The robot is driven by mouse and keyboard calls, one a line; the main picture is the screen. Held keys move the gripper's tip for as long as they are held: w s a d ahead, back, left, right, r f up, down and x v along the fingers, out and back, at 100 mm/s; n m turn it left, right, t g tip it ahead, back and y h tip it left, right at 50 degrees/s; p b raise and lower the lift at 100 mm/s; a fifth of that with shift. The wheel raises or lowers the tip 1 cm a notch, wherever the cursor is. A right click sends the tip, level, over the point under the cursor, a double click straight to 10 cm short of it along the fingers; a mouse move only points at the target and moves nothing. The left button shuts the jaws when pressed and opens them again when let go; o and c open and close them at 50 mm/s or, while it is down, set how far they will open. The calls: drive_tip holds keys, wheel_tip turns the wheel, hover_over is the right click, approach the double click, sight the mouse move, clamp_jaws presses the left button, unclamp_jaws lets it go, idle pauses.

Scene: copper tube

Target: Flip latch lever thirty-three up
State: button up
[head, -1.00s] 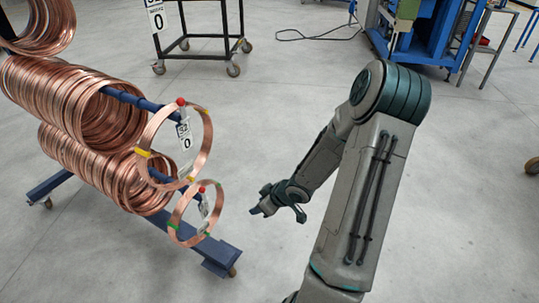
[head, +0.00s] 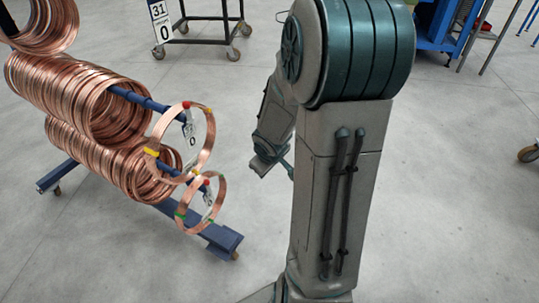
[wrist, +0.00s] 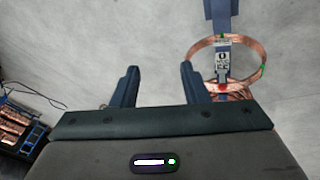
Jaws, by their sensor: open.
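A blue rack arm (head: 150,103) carries copper coils at the left, with a red-tipped latch end (head: 186,104) and a white tag (head: 190,131) whose number is too small to read. A lower rack arm has a similar red end (head: 207,182) and a small tag. I cannot tell which is lever thirty-three. In the wrist view, a tag (wrist: 222,56) and a red tip (wrist: 222,87) show inside a copper ring (wrist: 258,62), right of my gripper (wrist: 158,68). My gripper is open with nothing between its fingers.
Copper coils (head: 70,100) fill the rack at the left, and its blue foot (head: 222,240) reaches forward on the floor. A dark cart (head: 205,30) with a sign reading 31 stands behind. Blue machinery (head: 445,25) is at the back right. Floor between is clear.

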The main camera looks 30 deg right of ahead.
drive_tip(key=shift+p+v, duration=0.3)
drive_tip(key=shift+v, duration=1)
drive_tip(key=shift+w+r, duration=0.1)
drive_tip(key=shift+w, duration=0.05)
drive_tip(key=s+a+r+m+p, duration=0.1)
drive_tip(key=s+a+r+p, duration=0.3)
drive_tip(key=r, duration=0.4)
drive_tip(key=s+a+r+m+g+y+p, duration=0.1)
drive_tip(key=s+a+r+p, duration=0.2)
drive_tip(key=r, duration=0.5)
drive_tip(key=s+a+r+m+y+p, duration=0.1)
drive_tip(key=s+a+r+p, duration=0.3)
drive_tip(key=s+a+r, duration=0.2)
wheel_tip(320, 180, up, 3)
drive_tip(key=shift+s+f+m+g+p, duration=0.2)
drive_tip(key=shift+s+m+g+p, duration=0.1)
drive_tip(key=shift+s+m+p, duration=0.15)
